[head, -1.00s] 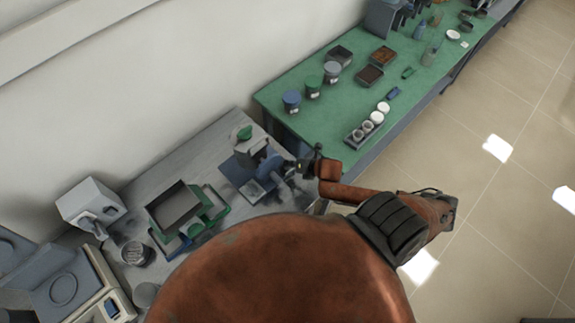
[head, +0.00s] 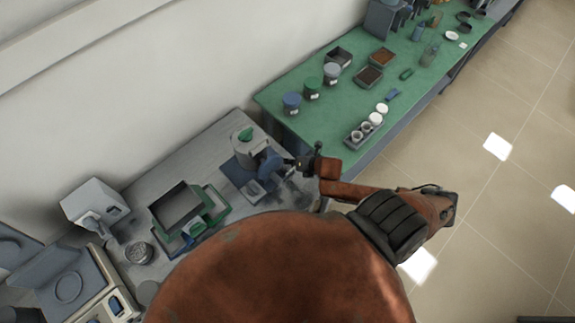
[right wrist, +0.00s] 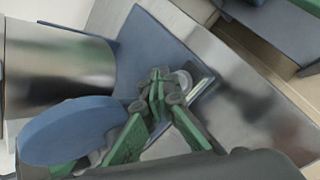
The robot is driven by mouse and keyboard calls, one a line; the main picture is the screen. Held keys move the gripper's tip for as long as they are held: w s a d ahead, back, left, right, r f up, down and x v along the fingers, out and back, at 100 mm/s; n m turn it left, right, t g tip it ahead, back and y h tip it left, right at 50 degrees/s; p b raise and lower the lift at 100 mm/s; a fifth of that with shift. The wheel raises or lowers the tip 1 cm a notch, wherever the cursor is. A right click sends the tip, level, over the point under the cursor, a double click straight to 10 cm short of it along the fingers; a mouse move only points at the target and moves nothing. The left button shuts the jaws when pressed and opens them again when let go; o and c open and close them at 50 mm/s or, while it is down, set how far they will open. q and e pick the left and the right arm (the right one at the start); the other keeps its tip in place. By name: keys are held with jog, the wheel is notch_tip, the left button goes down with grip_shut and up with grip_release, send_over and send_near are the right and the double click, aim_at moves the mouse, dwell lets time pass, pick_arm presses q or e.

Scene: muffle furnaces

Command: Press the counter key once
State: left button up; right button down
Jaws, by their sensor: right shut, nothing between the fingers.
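A machine with a blue base (head: 236,180), a grey drum (head: 247,146) and a blue disc (head: 269,163) stands at the right end of the grey bench. In the right wrist view the drum (right wrist: 58,75) and the disc (right wrist: 72,130) show at the left. My right gripper (head: 290,162) is at the disc's right side, its green fingers (right wrist: 160,88) shut and empty. The fingertips are close to a small pale round part (right wrist: 183,80) beside a metal strip; I cannot tell whether they touch it. I cannot identify the counter key with certainty. My left gripper is out of view.
A grey open box (head: 177,208) on a green-framed stand, a white device (head: 95,203) and a mesh cup (head: 139,253) stand to the left. The green table (head: 330,120) behind holds jars and trays. My right arm hides the bench front.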

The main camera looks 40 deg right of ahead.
aim_at(289, 167)
jog(key=shift+r+p, duration=2.1)
jog(key=shift+r, duration=0.25)
jog(key=shift+f, duration=0.15)
